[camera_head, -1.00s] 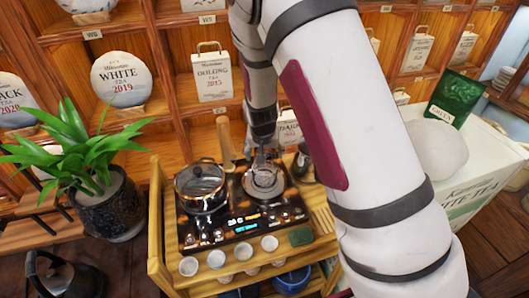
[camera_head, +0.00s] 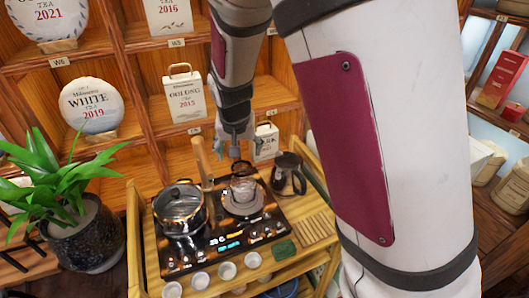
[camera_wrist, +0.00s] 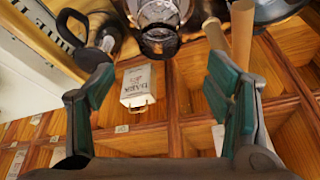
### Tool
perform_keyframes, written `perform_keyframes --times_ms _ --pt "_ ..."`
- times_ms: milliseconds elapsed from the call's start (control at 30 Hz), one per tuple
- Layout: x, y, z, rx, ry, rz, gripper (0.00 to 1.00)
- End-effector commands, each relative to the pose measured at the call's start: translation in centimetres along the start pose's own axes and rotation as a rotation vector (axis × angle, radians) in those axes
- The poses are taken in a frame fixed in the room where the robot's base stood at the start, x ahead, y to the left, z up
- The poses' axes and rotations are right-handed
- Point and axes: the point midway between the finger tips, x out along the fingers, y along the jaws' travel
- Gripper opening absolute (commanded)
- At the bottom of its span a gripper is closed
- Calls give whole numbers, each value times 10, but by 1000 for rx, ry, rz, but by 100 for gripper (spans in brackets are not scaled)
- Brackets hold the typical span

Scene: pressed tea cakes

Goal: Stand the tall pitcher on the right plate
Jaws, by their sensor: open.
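The tall pitcher, a clear glass vessel (camera_head: 243,187), stands upright on the right plate (camera_head: 244,210) of the black cooktop. It also shows at the top edge of the wrist view (camera_wrist: 158,30), partly cut off. My gripper (camera_head: 236,152) is open and empty, above and behind the pitcher and apart from it in the head view. In the wrist view the green-padded fingers (camera_wrist: 160,95) are spread wide with nothing between them touching either pad.
A lidded pot (camera_head: 181,212) sits on the left plate. A dark handled jug (camera_head: 287,174) stands right of the pitcher. A wooden upright handle (camera_head: 202,160) rises behind the cooktop. Several small cups (camera_head: 227,270) line the front. Shelves with a tea bag (camera_head: 266,142) stand close behind.

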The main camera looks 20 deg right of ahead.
Motion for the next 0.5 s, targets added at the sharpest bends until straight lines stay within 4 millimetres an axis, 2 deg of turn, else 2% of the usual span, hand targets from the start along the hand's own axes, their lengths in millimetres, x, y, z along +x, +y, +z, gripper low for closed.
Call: perform_keyframes --times_ms 267,500 --pt "-98 28 24 -46 -36 -135 72" --pt "-180 60 65 -154 -5 -206 72"
